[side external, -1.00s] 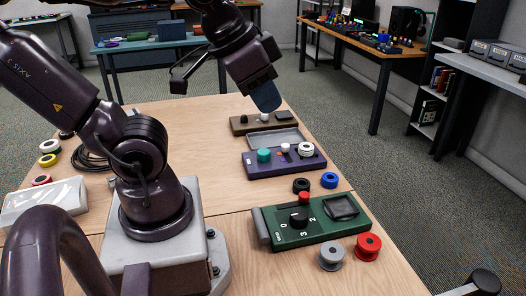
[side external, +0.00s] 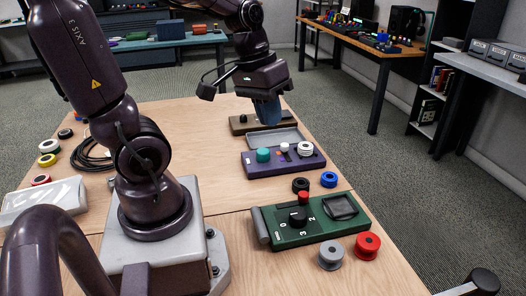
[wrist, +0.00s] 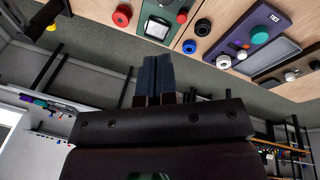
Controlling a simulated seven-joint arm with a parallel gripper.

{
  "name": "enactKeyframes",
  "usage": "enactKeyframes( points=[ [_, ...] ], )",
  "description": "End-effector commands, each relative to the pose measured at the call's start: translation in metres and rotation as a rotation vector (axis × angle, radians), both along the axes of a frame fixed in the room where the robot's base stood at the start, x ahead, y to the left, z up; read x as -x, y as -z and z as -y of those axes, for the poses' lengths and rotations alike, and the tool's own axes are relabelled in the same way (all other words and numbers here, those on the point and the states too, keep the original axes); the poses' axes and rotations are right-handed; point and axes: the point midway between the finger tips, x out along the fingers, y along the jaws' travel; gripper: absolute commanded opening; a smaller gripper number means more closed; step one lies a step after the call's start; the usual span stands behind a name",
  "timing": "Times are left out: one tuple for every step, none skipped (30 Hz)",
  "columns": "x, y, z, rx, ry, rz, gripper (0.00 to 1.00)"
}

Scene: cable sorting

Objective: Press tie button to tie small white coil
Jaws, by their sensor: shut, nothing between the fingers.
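My gripper (side external: 267,108) is shut and empty, its blue fingers pointing down over the brown box (side external: 239,125) behind the purple device. In the wrist view the fingers (wrist: 155,75) are together. I cannot tell which white piece is the small coil.
A green device (side external: 290,237) with a black dial stands nearer. Black (side external: 300,185), blue (side external: 329,179), grey (side external: 331,257) and red (side external: 367,245) spools lie around it. A black cable (side external: 92,157) lies at left. The middle table (side external: 200,120) is clear.

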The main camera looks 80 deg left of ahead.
Motion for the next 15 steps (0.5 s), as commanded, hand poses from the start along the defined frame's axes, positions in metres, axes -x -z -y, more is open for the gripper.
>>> enactKeyframes(
  points=[
    [-0.005, 0.010, -0.011, 0.069, -0.099, -0.027, 0.00],
    [-0.008, 0.015, -0.016, 0.108, -0.153, -0.037, 0.00],
    [-0.012, 0.022, -0.023, 0.160, -0.228, -0.045, 0.00],
    [-0.015, 0.026, -0.029, 0.199, -0.287, -0.051, 0.00],
    [-0.018, 0.032, -0.035, 0.237, -0.347, -0.055, 0.00],
    [-0.022, 0.038, -0.044, 0.288, -0.428, -0.057, 0.00],
    [-0.025, 0.044, -0.052, 0.326, -0.492, -0.056, 0.00],
    [-0.028, 0.049, -0.059, 0.362, -0.556, -0.057, 0.00],
    [-0.031, 0.057, -0.070, 0.410, -0.643, -0.052, 0.00],
    [-0.034, 0.063, -0.079, 0.446, -0.712, -0.048, 0.00],
    [-0.036, 0.069, -0.089, 0.480, -0.780, -0.041, 0.00],
    [-0.038, 0.077, -0.102, 0.523, -0.874, -0.030, 0.00],
    [-0.039, 0.083, -0.113, 0.554, -0.946, -0.019, 0.00],
    [-0.040, 0.090, -0.124, 0.585, -1.018, -0.006, 0.00],
    [-0.041, 0.099, -0.139, 0.622, -1.117, 0.014, 0.00]
  ],
)
